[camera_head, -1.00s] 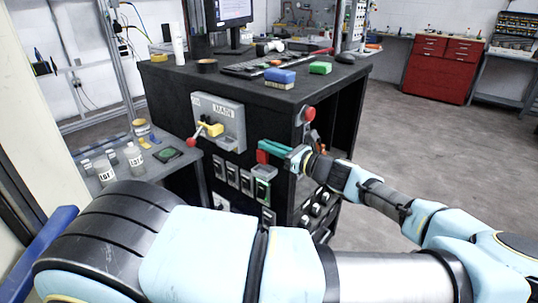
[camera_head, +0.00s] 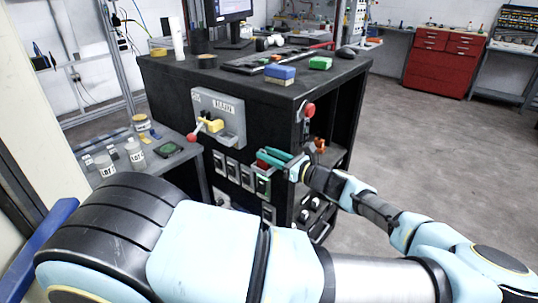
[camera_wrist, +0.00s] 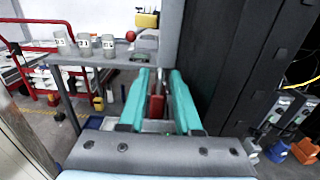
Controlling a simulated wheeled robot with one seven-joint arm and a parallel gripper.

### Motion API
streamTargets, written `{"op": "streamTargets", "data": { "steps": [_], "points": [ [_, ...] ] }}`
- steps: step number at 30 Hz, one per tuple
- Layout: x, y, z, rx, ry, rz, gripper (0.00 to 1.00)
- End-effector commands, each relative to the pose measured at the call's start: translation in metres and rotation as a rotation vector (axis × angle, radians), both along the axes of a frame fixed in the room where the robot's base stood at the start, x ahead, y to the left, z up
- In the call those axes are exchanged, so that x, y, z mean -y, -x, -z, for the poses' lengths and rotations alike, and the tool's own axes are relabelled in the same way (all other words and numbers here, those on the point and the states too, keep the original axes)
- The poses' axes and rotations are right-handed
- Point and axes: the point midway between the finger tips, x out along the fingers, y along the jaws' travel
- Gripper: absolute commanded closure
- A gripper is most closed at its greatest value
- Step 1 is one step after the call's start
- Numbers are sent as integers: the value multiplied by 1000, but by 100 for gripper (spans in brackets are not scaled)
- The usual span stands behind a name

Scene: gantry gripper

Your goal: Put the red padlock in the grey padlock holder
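My gripper (camera_head: 277,158) is in front of the black cabinet's face, just right of the grey panel. In the wrist view its two teal fingers (camera_wrist: 159,75) are apart. The red padlock (camera_wrist: 157,105) shows between them, nearer the left finger, with a gap on the right. In the head view only a small red part of the padlock (camera_head: 265,158) shows, the rest hidden by the fingers. A grey panel (camera_head: 237,112) with a yellow handle and red knob is on the cabinet; I cannot tell whether its grey pocket is the padlock holder.
Several black switches (camera_head: 232,169) line the cabinet face below the panel. A side table (camera_head: 185,153) with white bottles stands at the left. The cabinet top (camera_head: 230,88) holds a keyboard, a sponge and a monitor. The floor at the right is clear.

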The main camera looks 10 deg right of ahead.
Motion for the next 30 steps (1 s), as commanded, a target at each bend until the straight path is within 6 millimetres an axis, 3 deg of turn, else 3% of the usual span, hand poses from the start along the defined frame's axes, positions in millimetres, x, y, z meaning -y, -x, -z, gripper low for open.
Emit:
{"op": "streamTargets", "data": {
  "steps": [11,30],
  "points": [
    [2,1,-3,1,2,1,61],
    [77,81,0,0,3,1,61]
  ]
}}
